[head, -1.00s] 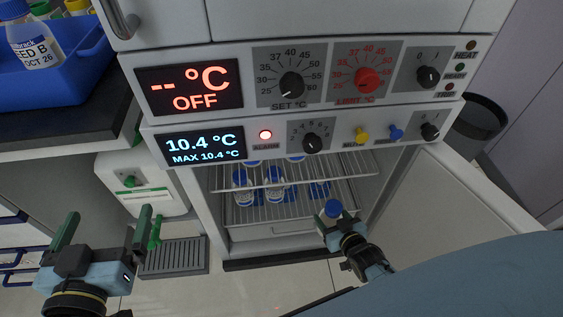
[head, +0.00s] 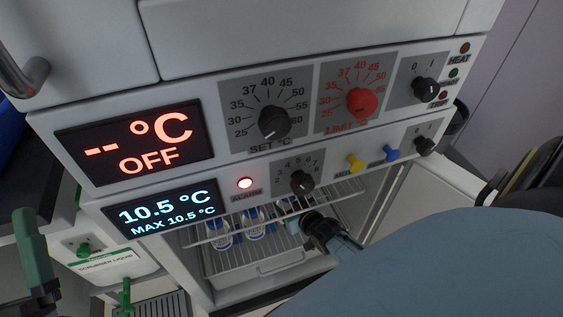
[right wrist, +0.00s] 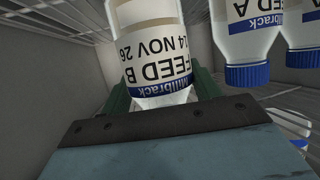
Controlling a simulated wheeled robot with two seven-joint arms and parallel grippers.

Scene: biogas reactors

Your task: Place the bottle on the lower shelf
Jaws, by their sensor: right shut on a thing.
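My right gripper (head: 318,224) reaches into the open fridge compartment below the control panels. In the right wrist view its green fingers (right wrist: 165,92) are shut on a bottle (right wrist: 155,62) labelled FEED B, 14 NOV 26. In the head view the held bottle is hidden behind the gripper and panel. Wire shelves (head: 345,190) show in the compartment; which level the bottle is at I cannot tell. My left gripper (head: 32,240) is at the left edge, partly cut off, with one finger standing free and nothing seen in it.
Blue-capped bottles (head: 252,226) stand inside at the left; two, one labelled FEED A (right wrist: 245,25), hang inverted in the wrist picture beside the held bottle. The open door (head: 425,195) bounds the right. The panel (head: 300,183) overhangs the opening.

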